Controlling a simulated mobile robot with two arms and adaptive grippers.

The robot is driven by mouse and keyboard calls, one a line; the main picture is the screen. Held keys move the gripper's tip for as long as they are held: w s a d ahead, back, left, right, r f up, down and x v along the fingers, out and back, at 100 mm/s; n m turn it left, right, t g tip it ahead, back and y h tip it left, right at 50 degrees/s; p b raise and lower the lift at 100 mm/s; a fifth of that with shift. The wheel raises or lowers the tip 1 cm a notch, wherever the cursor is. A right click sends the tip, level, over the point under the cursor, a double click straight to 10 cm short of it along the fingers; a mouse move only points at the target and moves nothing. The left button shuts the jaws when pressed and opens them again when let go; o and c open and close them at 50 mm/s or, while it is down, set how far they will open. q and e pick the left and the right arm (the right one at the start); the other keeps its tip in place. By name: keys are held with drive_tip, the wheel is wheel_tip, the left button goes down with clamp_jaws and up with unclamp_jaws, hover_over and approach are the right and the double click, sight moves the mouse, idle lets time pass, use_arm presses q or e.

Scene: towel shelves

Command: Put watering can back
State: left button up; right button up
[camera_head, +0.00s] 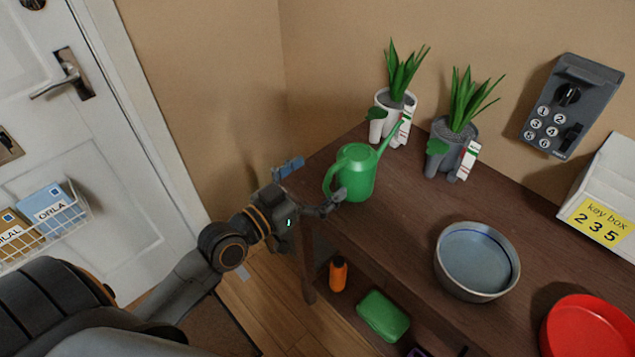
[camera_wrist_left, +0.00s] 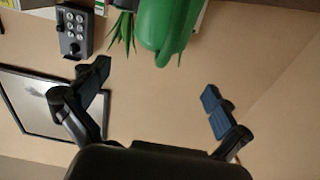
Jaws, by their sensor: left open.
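The green watering can (camera_head: 357,174) stands upright on the dark wooden shelf top (camera_head: 400,215), near its left end, with the spout pointing up and right. My left gripper (camera_head: 312,182) is open and empty at the can's left. One finger overlaps the can's lower side in the head view; whether it touches is unclear. In the left wrist view, which looks upside down, the can (camera_wrist_left: 166,25) is at the top, beyond the two spread fingers of the gripper (camera_wrist_left: 155,88). My right gripper is not in view.
Two potted plants (camera_head: 393,118) (camera_head: 455,152) stand behind the can. A metal bowl (camera_head: 478,262) and a red dish (camera_head: 588,328) are to the right. An orange bottle (camera_head: 338,274) and a green case (camera_head: 382,315) sit below. A white door (camera_head: 85,130) is at left.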

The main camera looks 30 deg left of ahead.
use_arm(q)
drive_tip(key=shift+v, duration=1.4)
drive_tip(key=s+a+f+n+g+y, duration=0.1)
drive_tip(key=s+a+f+g+y, duration=0.1)
drive_tip(key=f, duration=1)
drive_tip(key=s+a+f+n+g+y, duration=0.1)
drive_tip(key=s+a+f+g, duration=0.15)
drive_tip(key=f, duration=0.95)
drive_tip(key=s+a+f+n+g+y, duration=0.1)
drive_tip(key=a+f+g+y, duration=0.1)
drive_tip(key=f, duration=1)
drive_tip(key=s+d+f+g, duration=0.2)
drive_tip(key=s+f+g, duration=0.4)
drive_tip(key=s+f, duration=1.1)
drive_tip(key=s+d+f+g, duration=0.1)
drive_tip(key=s+f, duration=0.3)
drive_tip(key=s, duration=0.4)
drive_tip(key=s+d+f+m+g+y, duration=0.1)
drive_tip(key=s+f+g, duration=0.1)
drive_tip(key=s, duration=0.6)
drive_tip(key=shift+s+f+m, duration=0.2)
drive_tip(key=shift+f+m, duration=0.1)
drive_tip(key=shift+f, duration=0.6)
drive_tip(key=shift+g, duration=0.25)
